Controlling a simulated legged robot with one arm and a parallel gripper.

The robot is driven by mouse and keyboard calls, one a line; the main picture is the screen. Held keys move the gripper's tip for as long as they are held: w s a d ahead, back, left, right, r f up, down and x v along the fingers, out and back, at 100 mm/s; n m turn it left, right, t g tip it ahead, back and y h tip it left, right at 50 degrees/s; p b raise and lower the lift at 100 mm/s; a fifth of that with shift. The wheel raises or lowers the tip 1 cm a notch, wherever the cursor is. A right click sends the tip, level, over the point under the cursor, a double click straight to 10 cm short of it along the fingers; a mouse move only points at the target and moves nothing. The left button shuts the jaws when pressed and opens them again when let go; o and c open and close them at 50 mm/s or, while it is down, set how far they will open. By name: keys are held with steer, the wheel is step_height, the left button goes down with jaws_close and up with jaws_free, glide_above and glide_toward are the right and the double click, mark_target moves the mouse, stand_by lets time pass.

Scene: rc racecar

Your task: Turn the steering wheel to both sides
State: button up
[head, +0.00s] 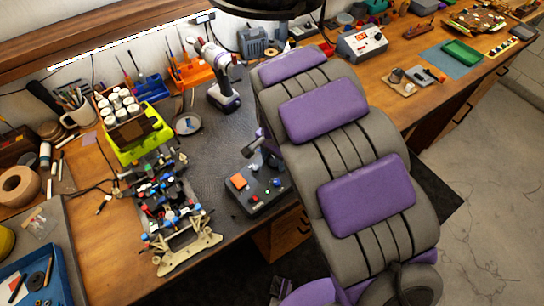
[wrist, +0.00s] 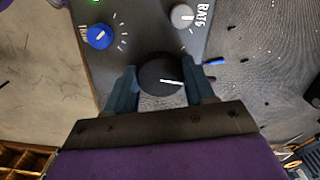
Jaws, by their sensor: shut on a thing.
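A black round knob (wrist: 160,75) with a white pointer line, the likely steering wheel, sits on a dark control panel (wrist: 140,35) in the wrist view. My gripper (wrist: 162,72) is shut on this knob, one teal finger at its left side and one at its right. The pointer line points right, tilted slightly down. In the head view, the dark control box (head: 262,208) with an orange square and coloured knobs stands at the table's front edge, beside my arm. My arm hides part of that area, and the finger contact is not clear there. An RC car chassis (head: 178,213) sits left of the box.
A blue knob (wrist: 100,36) and a grey knob (wrist: 182,16) flank the black knob on the panel. A green battery tray (head: 130,145), a cordless drill (head: 222,95) and a shallow dish (head: 187,124) stand behind. The dark mat (head: 215,160) is partly clear.

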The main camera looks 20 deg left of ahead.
mark_target(273, 159)
steer(key=shift+d+r, duration=0.1)
steer(key=shift+d, duration=0.2)
steer(key=o, duration=1)
steer(key=shift+a, duration=0.45)
step_height(273, 159, up, 17)
steer(key=p, duration=0.3)
steer(key=shift+w+a, duration=0.1)
